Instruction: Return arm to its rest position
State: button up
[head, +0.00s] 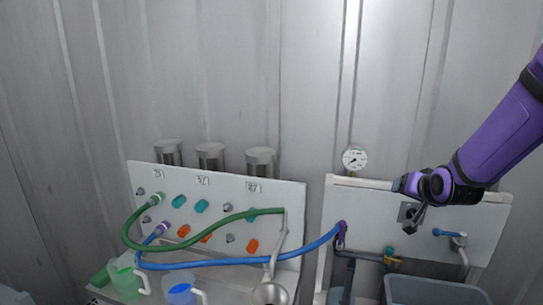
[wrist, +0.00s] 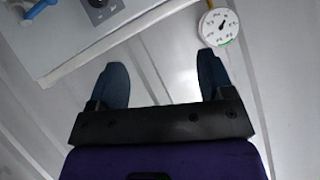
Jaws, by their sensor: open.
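My arm (head: 500,125) is purple and black and reaches in from the right edge of the head view. My gripper (head: 397,185) is at the upper edge of the right white panel, just right of and below the round pressure gauge (head: 355,158). In the wrist view my gripper (wrist: 163,85) shows two dark blue fingers spread wide apart with nothing between them. The gauge (wrist: 218,27) appears there beyond the right finger, apart from it.
The right panel (head: 370,215) carries a blue-handled tap (head: 447,233) above a grey basin (head: 430,290). The left panel (head: 230,195) has coloured valves, a green hose (head: 195,240) and a blue hose (head: 240,264). Jugs (head: 125,282) stand below. The wall area above is clear.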

jog(key=s+a+r+n+g, duration=0.1)
jog(key=s+r, duration=0.3)
jog(key=s, duration=0.6)
jog(key=s+a+r+n+g, duration=0.2)
jog(key=s+a+r+g, duration=0.1)
jog(key=s, duration=0.7)
jog(key=s+a+r+n+g, duration=0.1)
jog(key=s+a+r+g, duration=0.1)
jog(key=s+r, duration=0.4)
jog(key=shift+s+n+y, duration=0.4)
jog(key=shift+s, duration=2.15)
